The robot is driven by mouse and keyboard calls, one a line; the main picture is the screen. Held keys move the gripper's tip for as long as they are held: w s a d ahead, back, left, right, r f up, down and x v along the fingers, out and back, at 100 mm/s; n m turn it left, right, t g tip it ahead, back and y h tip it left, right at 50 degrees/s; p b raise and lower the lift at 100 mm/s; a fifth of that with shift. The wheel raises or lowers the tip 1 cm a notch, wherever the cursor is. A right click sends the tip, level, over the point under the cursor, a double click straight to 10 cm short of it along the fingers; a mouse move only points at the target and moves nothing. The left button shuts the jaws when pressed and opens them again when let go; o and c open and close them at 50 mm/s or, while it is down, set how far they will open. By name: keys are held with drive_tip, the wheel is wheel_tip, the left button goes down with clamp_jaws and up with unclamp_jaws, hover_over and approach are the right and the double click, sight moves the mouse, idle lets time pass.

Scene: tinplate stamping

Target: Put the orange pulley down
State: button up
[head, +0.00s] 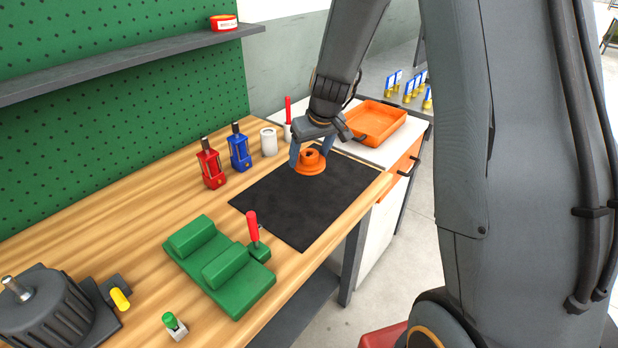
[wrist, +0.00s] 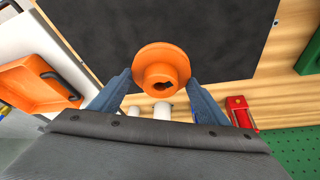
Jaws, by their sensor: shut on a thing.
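The orange pulley (head: 310,162) has a wide flange and a narrower hub with a dark bore. It is at the far end of the black mat (head: 298,208) on the wooden bench. My gripper (head: 311,158) is shut on the pulley, with one finger on each side of it. In the wrist view the pulley (wrist: 160,78) sits between the two grey-blue fingertips (wrist: 160,88), flange toward the mat. I cannot tell whether its flange touches the mat or hangs just above it.
A red clamp-like tool (head: 211,168), a blue one (head: 239,150) and a white cylinder (head: 269,141) stand left of the mat. A green fixture (head: 222,265) with a red handle is nearer. An orange tray (head: 376,122) lies beyond. Most of the mat is clear.

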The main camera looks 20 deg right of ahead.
sight(314, 162)
drive_tip(key=shift+f+b, duration=0.75)
drive_tip(key=shift+f, duration=2.8)
drive_tip(key=shift+f, duration=0.15)
drive_tip(key=o, duration=1.5)
drive_tip(key=shift+r, duration=0.2)
drive_tip(key=v, duration=1.1)
drive_tip(key=shift+s+r, duration=0.15)
drive_tip(key=shift+s, duration=0.05)
drive_tip(key=s+m+g, duration=0.1)
drive_tip(key=s, duration=0.6)
drive_tip(key=s+f+g, duration=0.1)
drive_tip(key=s, duration=0.6)
drive_tip(key=s+a+m+h, duration=0.1)
drive_tip(key=s, duration=0.6)
drive_tip(key=shift+s+f+m+g, duration=0.25)
drive_tip(key=shift+f+m+g, duration=0.05)
drive_tip(key=shift+g, duration=0.1)
